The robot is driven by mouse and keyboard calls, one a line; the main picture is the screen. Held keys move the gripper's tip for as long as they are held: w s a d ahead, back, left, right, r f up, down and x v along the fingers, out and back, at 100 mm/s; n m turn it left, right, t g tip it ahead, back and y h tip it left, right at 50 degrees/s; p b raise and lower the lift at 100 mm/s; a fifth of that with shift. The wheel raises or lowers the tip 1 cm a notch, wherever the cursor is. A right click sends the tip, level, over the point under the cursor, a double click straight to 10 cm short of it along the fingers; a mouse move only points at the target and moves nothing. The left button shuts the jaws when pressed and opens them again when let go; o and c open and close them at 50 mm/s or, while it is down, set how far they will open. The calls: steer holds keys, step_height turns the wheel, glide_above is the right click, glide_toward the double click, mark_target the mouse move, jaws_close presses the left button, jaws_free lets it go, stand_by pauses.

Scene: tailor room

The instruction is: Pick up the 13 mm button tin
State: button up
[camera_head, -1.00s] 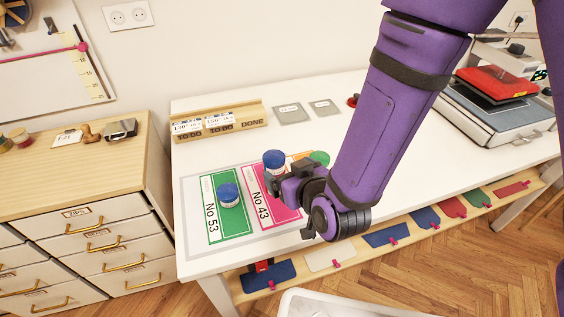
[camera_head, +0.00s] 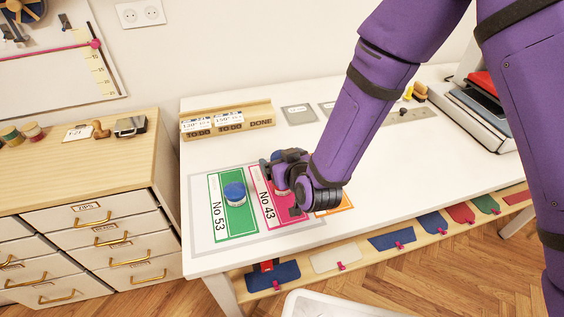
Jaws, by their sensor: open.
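A tin with a blue lid (camera_head: 234,192) stands upright on the green No 53 card (camera_head: 240,224). I cannot read a size on it, so I cannot tell whether it is the 13 mm button tin. My gripper (camera_head: 275,164) is open and low over the pink No 43 card (camera_head: 291,221), to the right of that tin and apart from it. The gripper hides the middle of the pink card. Any tin under it is mostly hidden, and I cannot tell what lies between the fingers.
An orange card (camera_head: 334,206) is partly covered by my wrist. A wooden TO DO / DONE rack (camera_head: 262,115) and a grey card (camera_head: 299,113) lie at the back. A press (camera_head: 463,115) stands at the right.

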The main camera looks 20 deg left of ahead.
steer(key=c, duration=1.1)
steer(key=shift+o, duration=0.2)
steer(key=shift+r, duration=0.1)
